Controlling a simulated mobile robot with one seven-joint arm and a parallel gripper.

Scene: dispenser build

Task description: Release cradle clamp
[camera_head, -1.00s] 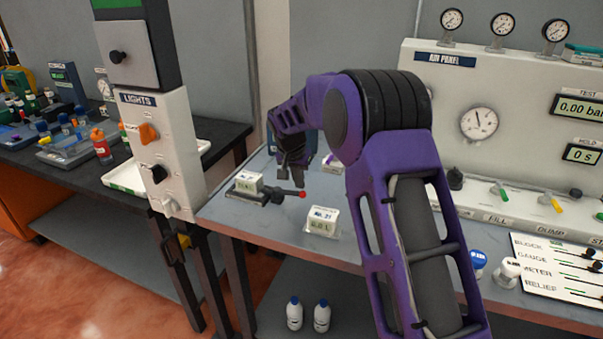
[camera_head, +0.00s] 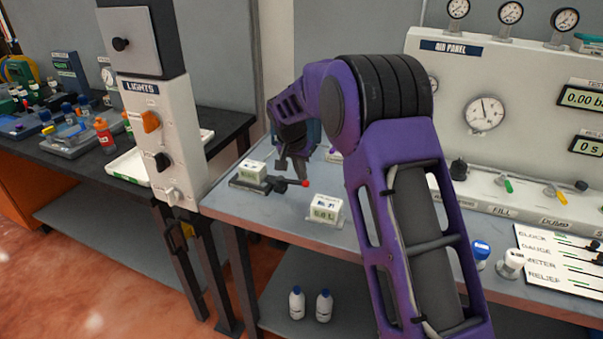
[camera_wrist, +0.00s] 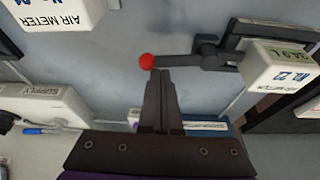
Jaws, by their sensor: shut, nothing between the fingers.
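The cradle clamp (camera_head: 268,185) is a dark grey fixture on the grey bench. Its lever arm ends in a red ball knob (camera_head: 305,183), which also shows in the wrist view (camera_wrist: 147,61). A white labelled block (camera_head: 252,172) sits in the cradle; in the wrist view it is at the right (camera_wrist: 277,66). My gripper (camera_head: 291,176) is shut and empty, pointing down behind the lever. In the wrist view its fingertips (camera_wrist: 160,73) lie close beside the red knob; I cannot tell whether they touch it.
Another white labelled box (camera_head: 326,209) stands on the bench in front of the lever. The lights post (camera_head: 162,135) rises at the left. The air panel (camera_head: 470,110) stands at the back right. Bare bench (camera_head: 268,217) lies in front of the clamp.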

